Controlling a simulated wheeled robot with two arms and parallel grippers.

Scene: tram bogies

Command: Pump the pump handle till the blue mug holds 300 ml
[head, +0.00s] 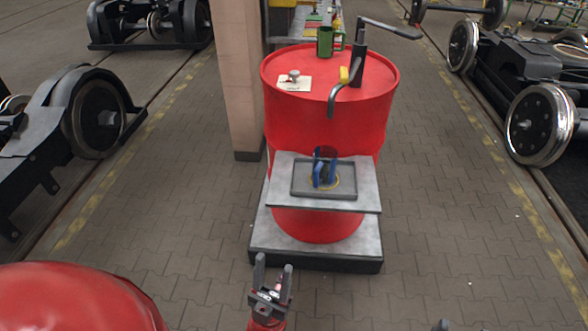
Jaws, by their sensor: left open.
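The blue mug (318,174) stands on a grey drip tray (345,195) on the shelf at the front of a red drum (300,120). Its fill level cannot be made out. A dark pump (357,68) rises from the drum top, its spout (333,100) curving down over the front edge, above the mug. The pump handle (392,28) reaches out to the upper right. My left gripper (274,265) is open and empty, low in front of the drum's base. At the bottom edge, a small dark tip (441,326) may be my right gripper.
A green mug (325,43), a paper with a small metal knob (294,77) and a yellow part (344,75) by the pump are on the drum top. A pillar (238,80) stands left of the drum. Wheelsets flank both sides; paved floor (450,220) is free to the right.

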